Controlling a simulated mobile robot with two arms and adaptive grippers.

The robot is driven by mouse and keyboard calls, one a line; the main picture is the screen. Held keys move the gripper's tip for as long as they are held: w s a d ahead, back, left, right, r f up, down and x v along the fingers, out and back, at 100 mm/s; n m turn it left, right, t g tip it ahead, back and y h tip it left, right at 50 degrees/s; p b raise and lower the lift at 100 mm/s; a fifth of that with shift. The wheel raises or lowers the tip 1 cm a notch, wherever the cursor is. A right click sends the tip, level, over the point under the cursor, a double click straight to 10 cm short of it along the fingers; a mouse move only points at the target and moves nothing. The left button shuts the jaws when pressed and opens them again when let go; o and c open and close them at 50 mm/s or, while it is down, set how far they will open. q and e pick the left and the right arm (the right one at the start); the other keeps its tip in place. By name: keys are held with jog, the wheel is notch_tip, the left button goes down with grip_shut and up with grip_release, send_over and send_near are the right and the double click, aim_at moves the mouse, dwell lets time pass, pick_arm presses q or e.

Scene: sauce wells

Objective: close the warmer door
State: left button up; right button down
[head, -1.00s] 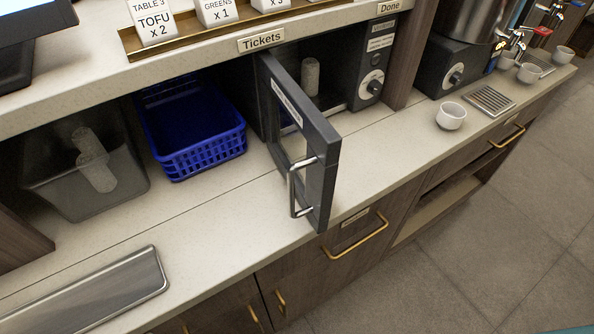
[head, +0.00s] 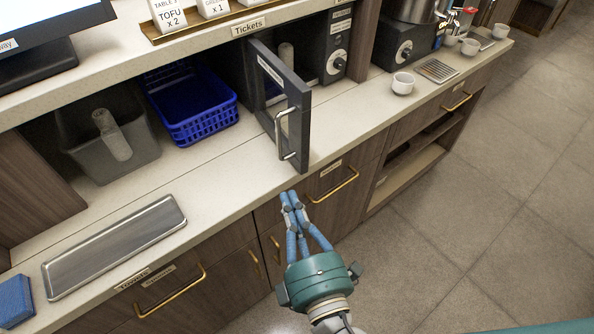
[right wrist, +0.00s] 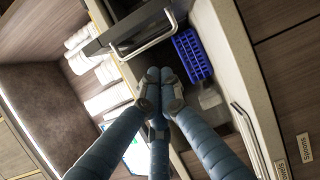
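The warmer door (head: 301,124) stands open in the head view, swung out over the counter toward me. It is a dark framed door with a window and a vertical metal handle (head: 279,134). The warmer (head: 335,50) is behind it, with a light cylindrical item visible inside. My right gripper (head: 289,197) is in front of the counter edge, below and apart from the door. Its blue fingers are together and empty. In the right wrist view the fingertips (right wrist: 160,78) meet, with the door handle (right wrist: 143,40) beyond them. My left gripper is not in view.
A blue basket (head: 190,115), a grey bin (head: 85,140) and a metal tray (head: 120,245) are left of the door. A white cup (head: 403,83) and drip tray (head: 438,70) are to the right. Brass drawer handles (head: 335,187) stick out below the counter.

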jog(key=w+p, duration=0.5)
jog(key=w, duration=0.7)
jog(key=shift+d+p, duration=0.35)
jog(key=shift+d, duration=0.05)
jog(key=shift+d, duration=0.1)
